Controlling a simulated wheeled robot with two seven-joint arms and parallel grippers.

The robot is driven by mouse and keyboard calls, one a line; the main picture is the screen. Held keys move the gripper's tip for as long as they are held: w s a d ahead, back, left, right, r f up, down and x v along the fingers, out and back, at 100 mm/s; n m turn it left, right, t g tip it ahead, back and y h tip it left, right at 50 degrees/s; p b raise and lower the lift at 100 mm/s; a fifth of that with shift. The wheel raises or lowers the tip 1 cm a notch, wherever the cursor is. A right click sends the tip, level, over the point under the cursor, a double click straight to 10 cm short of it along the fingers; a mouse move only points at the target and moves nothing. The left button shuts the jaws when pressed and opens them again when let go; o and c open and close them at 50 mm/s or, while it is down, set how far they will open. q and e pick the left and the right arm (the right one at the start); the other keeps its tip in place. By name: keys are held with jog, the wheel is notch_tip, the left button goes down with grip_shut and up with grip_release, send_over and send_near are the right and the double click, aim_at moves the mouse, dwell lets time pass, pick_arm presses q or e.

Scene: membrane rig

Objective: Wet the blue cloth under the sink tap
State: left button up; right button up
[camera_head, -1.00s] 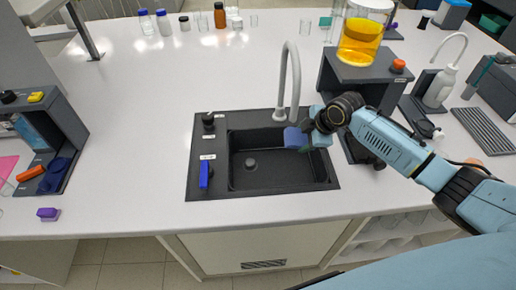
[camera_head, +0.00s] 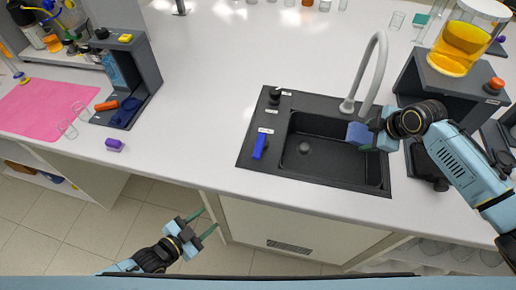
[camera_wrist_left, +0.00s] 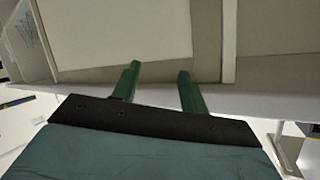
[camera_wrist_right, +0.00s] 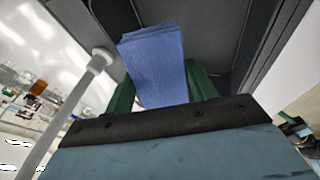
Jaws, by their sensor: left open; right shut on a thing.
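The blue cloth (camera_head: 358,133) is held by my right gripper (camera_head: 370,134) over the right part of the black sink (camera_head: 318,165). In the right wrist view the cloth (camera_wrist_right: 156,62) sticks out between the green fingers, with the basin behind it. The grey sink tap (camera_head: 368,75) arches up from behind the basin, its base at the sink's back edge; it shows beside the cloth in the right wrist view (camera_wrist_right: 97,66). No water stream is visible. A blue lever (camera_head: 259,146) and a black knob (camera_head: 275,96) sit left of the basin. My left gripper (camera_head: 212,222) is open and empty, below the counter front.
A black stand with a beaker of yellow liquid (camera_head: 459,47) is right of the sink. At left are a dark rig (camera_head: 138,80), a purple block (camera_head: 114,144) and a pink mat (camera_head: 42,107). The counter between rig and sink is clear.

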pick_arm(q)
jog(key=w+d+r+m+h, duration=0.1)
jog(key=w+d+r+h, duration=0.15)
jog(key=d+r, duration=0.45)
jog(key=n+t, duration=0.3)
jog(key=n, duration=1.2)
send_near(256, 158)
jog(key=s+d, duration=0.2)
jog(key=shift+s+f, duration=0.2)
jog(key=shift+s, duration=0.05)
jog(key=n+t+y, duration=0.1)
jog(key=n, duration=0.5)
jog(key=w+d+n+t+y, duration=0.1)
jog(key=n, duration=0.6)
jog(key=d+n+t+y, duration=0.1)
jog(key=n+y, duration=0.1)
jog(key=n, duration=0.5)
jog(key=shift+w+r, duration=0.2)
jog(key=shift+r, duration=0.15)
jog(key=n+y, duration=0.1)
jog(key=n, duration=0.1)
jog(key=shift+n, duration=0.4)
jog(key=n, duration=0.2)
jog(key=n+y, duration=0.1)
jog(key=n, duration=0.5)
jog(key=shift+f+t+y, duration=0.3)
jog(key=shift+y, duration=0.05)
jog(key=x, duration=1.2)
jog(key=shift+a, duration=0.1)
grip_shut()
